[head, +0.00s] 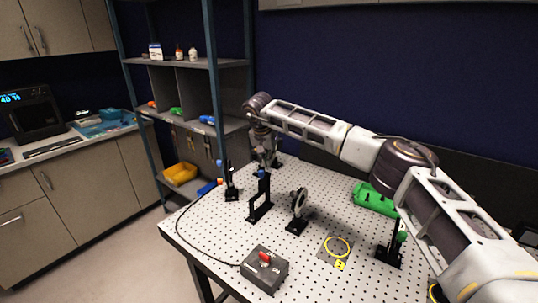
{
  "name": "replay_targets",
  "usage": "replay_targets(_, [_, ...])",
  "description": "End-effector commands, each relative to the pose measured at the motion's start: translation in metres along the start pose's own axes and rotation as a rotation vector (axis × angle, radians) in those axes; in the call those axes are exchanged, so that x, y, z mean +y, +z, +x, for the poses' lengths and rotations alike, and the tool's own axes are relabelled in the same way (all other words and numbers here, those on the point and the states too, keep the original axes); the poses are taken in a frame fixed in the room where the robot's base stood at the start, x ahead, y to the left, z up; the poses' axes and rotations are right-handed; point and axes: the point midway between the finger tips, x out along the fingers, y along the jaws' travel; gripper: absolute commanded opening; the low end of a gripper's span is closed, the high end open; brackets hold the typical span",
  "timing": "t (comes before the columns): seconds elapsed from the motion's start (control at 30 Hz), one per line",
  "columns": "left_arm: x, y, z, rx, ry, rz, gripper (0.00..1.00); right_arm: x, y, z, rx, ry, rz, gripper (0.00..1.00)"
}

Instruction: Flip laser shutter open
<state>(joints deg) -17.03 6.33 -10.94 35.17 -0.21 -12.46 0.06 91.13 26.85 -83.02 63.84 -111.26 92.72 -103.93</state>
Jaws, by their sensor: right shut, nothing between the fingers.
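No part is clearly labelled as the laser shutter at this size. A black upright frame with a blue top (259,202) stands on the perforated optical table (325,205). A black post mount with an orange and blue top (231,186) stands to its left. A grey control box (264,269) with a red switch (265,257) sits at the table's front. My right arm reaches across from the right. My right gripper (268,163) is shut and empty, pointing down behind the black frame at the table's far side; its fingertips are small and partly hidden. My left gripper is out of view.
A black cable (178,232) curves along the left edge. Shelves (182,62) stand behind left.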

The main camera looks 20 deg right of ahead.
Motion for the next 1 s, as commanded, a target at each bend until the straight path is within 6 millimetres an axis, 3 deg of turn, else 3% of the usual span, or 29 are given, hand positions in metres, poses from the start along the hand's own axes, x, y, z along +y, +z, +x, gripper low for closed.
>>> replay_targets(0.3, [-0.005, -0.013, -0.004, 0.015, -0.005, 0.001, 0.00, 0.000, 0.021, -0.008, 0.000, 0.001, -0.001, 0.00])
replay_targets(0.57, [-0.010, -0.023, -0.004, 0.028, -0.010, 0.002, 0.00, 0.001, 0.028, -0.010, 0.000, 0.001, 0.000, 0.00])
replay_targets(1.0, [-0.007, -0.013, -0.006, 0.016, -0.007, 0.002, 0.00, 0.000, 0.030, -0.011, 0.000, 0.000, -0.001, 0.00])
